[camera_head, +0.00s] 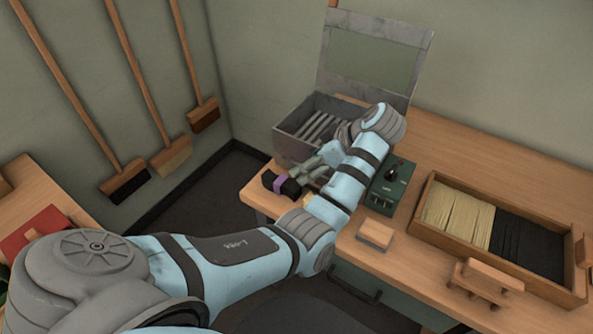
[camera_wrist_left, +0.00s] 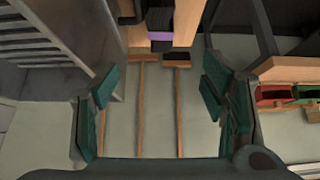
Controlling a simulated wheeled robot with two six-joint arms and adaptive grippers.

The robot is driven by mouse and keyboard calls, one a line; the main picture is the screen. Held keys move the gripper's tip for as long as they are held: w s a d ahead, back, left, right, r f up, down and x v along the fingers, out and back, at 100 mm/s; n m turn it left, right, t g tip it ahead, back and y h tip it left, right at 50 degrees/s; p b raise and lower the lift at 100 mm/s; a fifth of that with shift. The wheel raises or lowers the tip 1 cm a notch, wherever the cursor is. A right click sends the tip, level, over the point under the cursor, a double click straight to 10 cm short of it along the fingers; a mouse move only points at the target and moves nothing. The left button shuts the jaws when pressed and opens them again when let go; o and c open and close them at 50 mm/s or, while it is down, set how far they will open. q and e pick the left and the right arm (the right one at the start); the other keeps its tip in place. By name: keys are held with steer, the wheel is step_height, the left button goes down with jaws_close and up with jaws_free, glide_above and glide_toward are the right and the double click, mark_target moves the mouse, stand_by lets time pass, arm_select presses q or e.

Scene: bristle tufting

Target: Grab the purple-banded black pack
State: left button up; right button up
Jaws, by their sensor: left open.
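The black pack with a purple band (camera_head: 281,184) lies on the wooden bench near its left corner. It also shows in the left wrist view (camera_wrist_left: 160,36), at top centre, beyond the fingertips. My left gripper (camera_head: 303,174) is just right of the pack in the head view, with its fingers pointing towards it. In the left wrist view the green-padded fingers (camera_wrist_left: 160,98) are spread wide with nothing between them. Whether a finger touches the pack cannot be told. My right gripper is not in view.
A metal box (camera_head: 294,147) with a raised lid stands behind my left gripper. A green device (camera_head: 388,189), a small wooden block (camera_head: 375,235) and a wooden bristle tray (camera_head: 437,241) lie to the right. Brooms (camera_head: 172,154) hang on the left wall.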

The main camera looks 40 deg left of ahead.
mark_target(281, 180)
arm_select(q)
steer(key=b+x, duration=0.4)
steer(key=x, duration=0.1)
steer(key=s+b+x, duration=0.1)
steer(key=b+x, duration=0.1)
steer(key=shift+f, duration=0.2)
steer(key=x, duration=0.4)
steer(key=w+b+x, duration=0.1)
steer(key=x, duration=0.1)
steer(key=shift+d+f, duration=0.1)
steer(key=shift+f, duration=0.05)
steer(key=shift+a+f, duration=0.2)
steer(key=c, duration=1.3)
